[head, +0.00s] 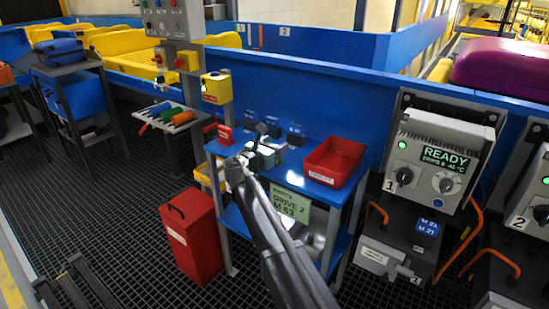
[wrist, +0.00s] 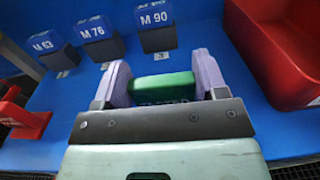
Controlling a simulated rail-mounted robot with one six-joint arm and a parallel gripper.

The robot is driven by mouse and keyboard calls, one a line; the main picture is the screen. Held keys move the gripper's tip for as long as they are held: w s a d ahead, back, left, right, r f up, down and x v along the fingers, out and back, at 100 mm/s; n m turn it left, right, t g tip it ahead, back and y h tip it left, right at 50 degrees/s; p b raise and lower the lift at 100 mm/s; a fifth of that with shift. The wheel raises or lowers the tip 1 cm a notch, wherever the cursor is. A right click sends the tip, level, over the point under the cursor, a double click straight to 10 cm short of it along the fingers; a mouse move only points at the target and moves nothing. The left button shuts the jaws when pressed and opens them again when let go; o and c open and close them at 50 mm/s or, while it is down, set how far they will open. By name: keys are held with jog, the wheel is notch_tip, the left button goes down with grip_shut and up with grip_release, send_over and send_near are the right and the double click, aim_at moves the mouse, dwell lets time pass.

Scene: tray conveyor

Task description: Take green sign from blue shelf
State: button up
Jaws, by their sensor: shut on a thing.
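My gripper (head: 262,152) is over the top of the blue shelf (head: 297,162) in the head view. In the wrist view its two pale lilac fingers (wrist: 163,74) are shut on a small green sign (wrist: 162,85), one finger at each end. The sign's lower part is hidden behind the dark gripper bar, and its lettering is not readable. The blue shelf top (wrist: 195,35) lies beyond and below the fingers. I cannot tell whether the sign touches the shelf.
Blue blocks marked M 63 (wrist: 50,47), M 76 (wrist: 98,35) and M 90 (wrist: 156,24) stand beyond the fingers. A red bin (head: 335,161) is to the right, a red holder (head: 224,134) to the left. A pale green DRIVE 2 M 63 panel (head: 290,208) is at the shelf's front.

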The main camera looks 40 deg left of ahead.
jog(key=shift+c, duration=0.7)
jog(key=shift+r, duration=0.1)
notch_tip(320, 180, up, 20)
jog(key=p, duration=2)
